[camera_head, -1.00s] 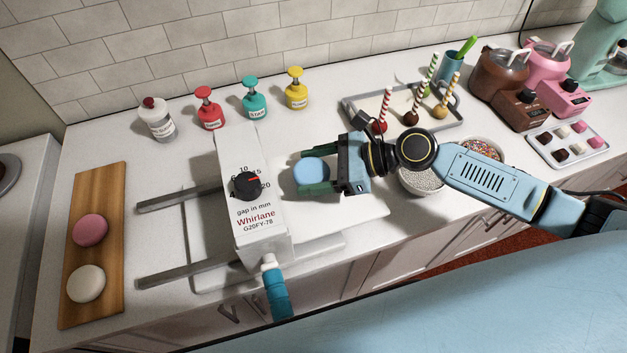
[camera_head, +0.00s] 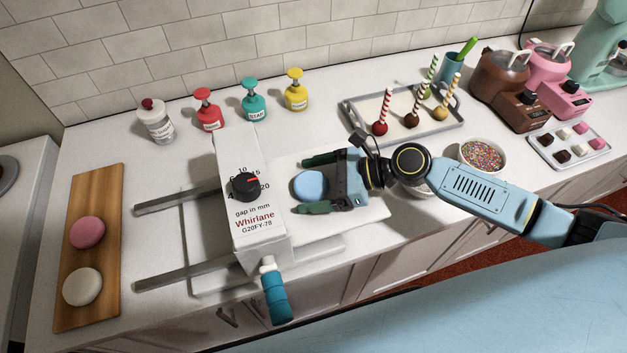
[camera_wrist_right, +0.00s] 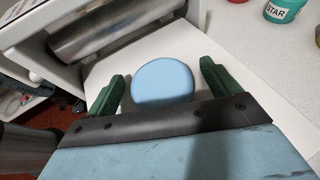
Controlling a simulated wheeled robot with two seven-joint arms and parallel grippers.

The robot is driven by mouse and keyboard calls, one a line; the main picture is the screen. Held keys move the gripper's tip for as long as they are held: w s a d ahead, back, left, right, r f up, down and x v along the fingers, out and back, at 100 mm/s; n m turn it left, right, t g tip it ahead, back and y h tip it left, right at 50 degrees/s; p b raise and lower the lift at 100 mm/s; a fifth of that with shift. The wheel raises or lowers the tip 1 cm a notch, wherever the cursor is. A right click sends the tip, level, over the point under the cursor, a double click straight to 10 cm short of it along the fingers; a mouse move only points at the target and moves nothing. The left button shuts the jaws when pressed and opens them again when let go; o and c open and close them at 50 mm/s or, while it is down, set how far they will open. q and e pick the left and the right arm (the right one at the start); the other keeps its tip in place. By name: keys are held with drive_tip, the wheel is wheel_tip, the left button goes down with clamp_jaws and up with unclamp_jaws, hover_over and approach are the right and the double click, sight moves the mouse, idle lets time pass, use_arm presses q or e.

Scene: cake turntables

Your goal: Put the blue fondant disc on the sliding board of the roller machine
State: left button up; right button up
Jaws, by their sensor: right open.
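The blue fondant disc (camera_head: 310,186) lies flat on the white sliding board (camera_head: 362,212), just right of the roller machine (camera_head: 252,205). My right gripper (camera_head: 317,184) is open, with one green finger on each side of the disc and a gap to each. In the right wrist view the disc (camera_wrist_right: 162,81) sits between the open fingers (camera_wrist_right: 160,88) on the board, with the steel roller (camera_wrist_right: 112,24) beyond it. My left gripper is not in view.
A wooden board (camera_head: 92,245) at the left holds a pink disc (camera_head: 87,232) and a white disc (camera_head: 82,286). Several bottles stand along the wall. A tray of cake pops (camera_head: 405,115) and a sprinkle bowl (camera_head: 482,155) are at the right. The machine's teal crank (camera_head: 274,297) juts forward.

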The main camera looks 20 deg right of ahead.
drive_tip(key=shift+r, duration=0.2)
drive_tip(key=v, duration=1)
drive_tip(key=shift+s+d+b, duration=0.1)
drive_tip(key=shift+d+b, duration=0.2)
drive_tip(key=shift+b, duration=0.1)
drive_tip(key=shift+s+d+r, duration=0.2)
drive_tip(key=shift+d+r, duration=0.15)
drive_tip(key=shift+d, duration=0.25)
drive_tip(key=shift+c, duration=0.4)
idle(0.7)
